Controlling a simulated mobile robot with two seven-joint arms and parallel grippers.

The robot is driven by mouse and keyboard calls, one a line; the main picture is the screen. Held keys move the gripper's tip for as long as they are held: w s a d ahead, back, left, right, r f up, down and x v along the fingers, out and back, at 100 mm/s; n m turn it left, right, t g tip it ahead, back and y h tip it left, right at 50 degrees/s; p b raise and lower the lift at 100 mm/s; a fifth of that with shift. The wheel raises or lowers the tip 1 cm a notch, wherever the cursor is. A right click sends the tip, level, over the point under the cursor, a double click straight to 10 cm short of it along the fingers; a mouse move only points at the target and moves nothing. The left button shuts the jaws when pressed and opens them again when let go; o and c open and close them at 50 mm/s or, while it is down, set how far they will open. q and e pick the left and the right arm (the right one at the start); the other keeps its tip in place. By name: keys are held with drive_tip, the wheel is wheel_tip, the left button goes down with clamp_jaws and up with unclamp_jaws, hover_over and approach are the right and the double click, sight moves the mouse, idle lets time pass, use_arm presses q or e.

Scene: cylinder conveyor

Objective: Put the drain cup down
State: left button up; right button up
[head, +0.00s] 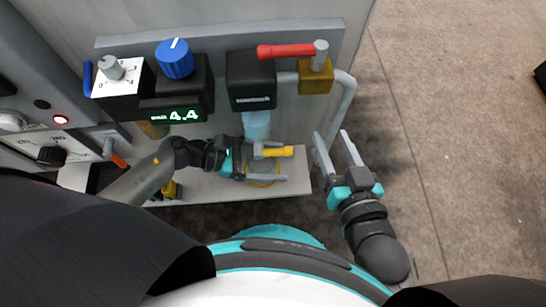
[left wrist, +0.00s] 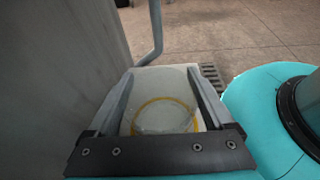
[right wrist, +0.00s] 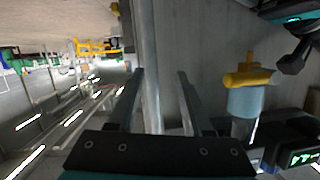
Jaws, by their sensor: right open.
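A pale shelf (head: 212,190) runs below the panel and carries a yellow ring (head: 262,185). A faint clear round shape, apparently the drain cup (left wrist: 163,117), stands at the yellow ring in the left wrist view; its outline is hard to make out. My left gripper (head: 284,166) is low over the shelf, its fingers apart on either side of the ring and cup. Neither finger visibly presses on the cup. My right gripper (head: 334,146) is open and empty, right of the shelf's end.
A yellow valve handle (head: 278,152) sits below a pale blue cylinder (head: 256,125), right above my left gripper; both also show in the right wrist view. A red lever (head: 285,50) and a grey pipe (head: 346,98) are at the right of the panel. Floor at the right is clear.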

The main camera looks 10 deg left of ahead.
sight(274, 160)
use_arm(q)
drive_tip(key=shift+o, duration=0.9)
drive_tip(key=shift+a+r, duration=0.25)
drive_tip(key=p+v, duration=0.2)
drive_tip(key=v, duration=0.3)
drive_tip(key=shift+v, duration=1)
use_arm(e)
drive_tip(key=shift+s+d+f+g+h, duration=0.1)
drive_tip(key=shift+d+f+g+h, duration=0.25)
drive_tip(key=shift+d+g, duration=0.35)
drive_tip(key=shift+s+d+f+g+h, duration=0.1)
drive_tip(key=shift+d+f+g+h, duration=0.15)
drive_tip(key=shift+d+g+h, duration=0.35)
drive_tip(key=shift+s+d+f+g+h, duration=0.1)
drive_tip(key=shift+d+f+g+h, duration=0.2)
drive_tip(key=shift+d+g, duration=0.45)
use_arm(q)
drive_tip(key=shift+c, duration=0.2)
use_arm(e)
drive_tip(key=shift+a, duration=0.1)
